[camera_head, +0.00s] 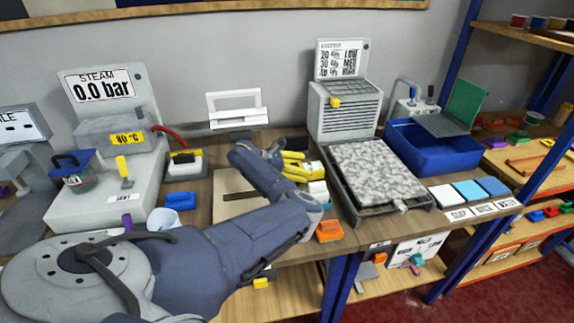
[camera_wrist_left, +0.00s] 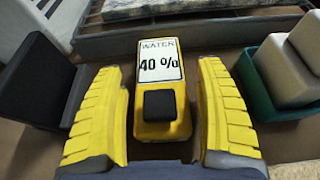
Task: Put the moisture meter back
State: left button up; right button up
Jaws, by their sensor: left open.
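The moisture meter (camera_wrist_left: 160,105) is a yellow block with a white label reading "WATER 40 %" and a black knob. In the left wrist view it sits between the two yellow fingers of my left gripper (camera_wrist_left: 160,85). The fingers are open, with gaps showing on both sides of the meter. In the head view my left gripper (camera_head: 291,166) is low over the table, left of the speckled slab (camera_head: 372,171). The meter is hard to tell from the yellow fingers there. My right gripper is not in view.
In the left wrist view a black block (camera_wrist_left: 38,80) stands left of the fingers and a green holder with pale blocks (camera_wrist_left: 258,90) stands right. In the head view an orange object (camera_head: 329,231) lies near the front edge. A blue basin (camera_head: 425,150) stands at right.

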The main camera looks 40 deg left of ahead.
pick_arm(q)
jog(key=v, duration=1)
jog(key=shift+s+a+r, duration=0.2)
jog(key=shift+s+a, duration=0.05)
jog(key=shift+c, duration=0.2)
dwell(1.7)
